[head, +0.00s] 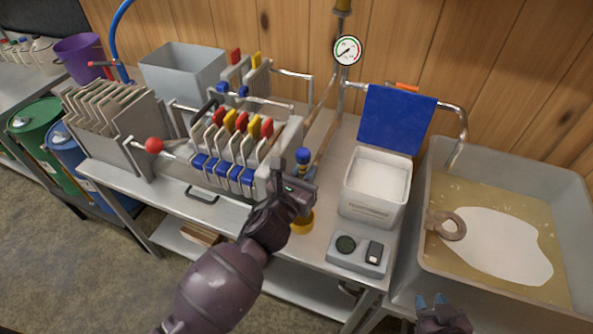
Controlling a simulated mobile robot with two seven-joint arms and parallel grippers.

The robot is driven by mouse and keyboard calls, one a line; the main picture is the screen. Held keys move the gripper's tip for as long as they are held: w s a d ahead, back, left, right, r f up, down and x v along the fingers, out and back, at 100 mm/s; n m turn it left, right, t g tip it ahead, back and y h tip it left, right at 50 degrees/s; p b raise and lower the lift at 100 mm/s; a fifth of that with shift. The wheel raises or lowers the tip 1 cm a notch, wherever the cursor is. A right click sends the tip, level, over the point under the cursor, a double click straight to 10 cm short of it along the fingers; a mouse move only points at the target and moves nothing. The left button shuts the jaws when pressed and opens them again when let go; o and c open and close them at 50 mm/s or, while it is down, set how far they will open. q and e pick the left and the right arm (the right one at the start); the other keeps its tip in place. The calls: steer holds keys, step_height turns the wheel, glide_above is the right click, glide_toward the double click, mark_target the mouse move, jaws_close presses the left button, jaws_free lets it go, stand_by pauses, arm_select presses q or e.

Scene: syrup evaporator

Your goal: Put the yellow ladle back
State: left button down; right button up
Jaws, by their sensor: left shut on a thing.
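The yellow ladle (303,223) shows as a small round yellow part just below my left gripper (308,178), over the steel bench near its front edge. My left gripper is shut on it; the gripper hides most of the ladle, including where the fingers hold it. My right gripper (431,300) is at the bottom edge, in front of the large grey basin. Its two blue fingertips stand apart with nothing visible between them.
A filter press (285,150) with coloured tabs stands left of my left gripper. To the right are a white bucket (372,209), a small grey device (358,255) and the basin (437,268) of amber liquid. A blue cloth (397,120) hangs on a pipe behind.

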steer(key=shift+w+f, duration=0.1)
steer(key=shift+g, duration=0.3)
steer(key=f+b, duration=0.2)
steer(key=s+f+b, duration=0.1)
steer(key=f+b, duration=0.1)
steer(key=f, duration=0.1)
steer(key=shift+b, duration=0.35)
steer(key=shift+w+r, duration=0.1)
steer(key=shift+w, duration=0.05)
steer(key=shift+s+f+b, duration=0.25)
steer(key=shift+f+b, duration=0.2)
steer(key=shift+f, duration=0.45)
steer(key=shift+s, duration=0.15)
